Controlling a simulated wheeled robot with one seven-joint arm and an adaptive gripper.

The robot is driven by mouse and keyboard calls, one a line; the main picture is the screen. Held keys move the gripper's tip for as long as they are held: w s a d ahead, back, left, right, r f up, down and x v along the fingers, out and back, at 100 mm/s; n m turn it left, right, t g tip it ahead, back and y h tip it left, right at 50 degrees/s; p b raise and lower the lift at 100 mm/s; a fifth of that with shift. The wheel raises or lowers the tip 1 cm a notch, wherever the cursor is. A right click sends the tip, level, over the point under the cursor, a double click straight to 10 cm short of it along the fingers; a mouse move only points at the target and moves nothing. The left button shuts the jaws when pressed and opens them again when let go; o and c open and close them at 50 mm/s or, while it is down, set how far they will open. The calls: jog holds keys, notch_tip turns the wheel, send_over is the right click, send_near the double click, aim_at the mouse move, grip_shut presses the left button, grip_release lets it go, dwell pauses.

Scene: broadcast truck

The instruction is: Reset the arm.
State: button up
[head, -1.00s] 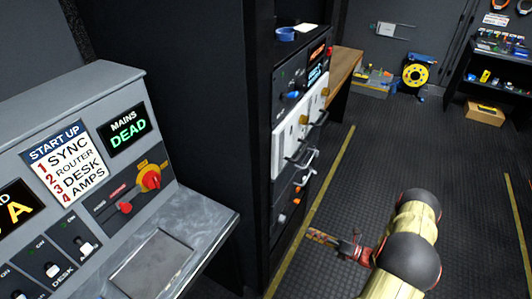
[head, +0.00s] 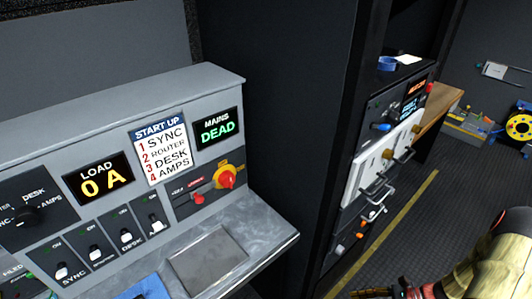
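My arm is at the bottom right of the head view, its pale yellow link cut off by the frame edge. A small dark and red part at its end, my gripper (head: 378,292), shows only at the bottom edge. Its fingers are mostly cut off, so I cannot tell whether it is open or shut. No held thing shows. It is over the dark floor, to the right of the grey console and in front of the rack.
The grey console (head: 120,112) fills the left, with a load display (head: 100,179) reading 0 A, a mains display (head: 216,128) reading DEAD, switches and a red knob (head: 226,178). A black rack (head: 305,120) with protruding handles stands right of it. Bare floor (head: 455,225) lies beyond.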

jog(key=s+a+r+n+g+h, duration=0.2)
jog(key=r+n+h, duration=0.3)
jog(key=r+n, duration=0.5)
jog(key=s+a+r+n+g+h, duration=0.15)
jog(key=r+n+h, duration=0.5)
jog(key=r, duration=0.75)
jog(key=s+a+r+n+t, duration=0.1)
jog(key=a+r+n+t, duration=0.2)
jog(key=a+r, duration=0.2)
jog(key=s+a+r+n+t, duration=0.1)
jog(key=a+r+n+t, duration=0.2)
jog(key=r, duration=0.9)
jog(key=a+h+p, duration=0.1)
jog(key=a, duration=0.2)
jog(key=shift+s+r+n+t, duration=0.25)
jog(key=shift+n+t, duration=0.1)
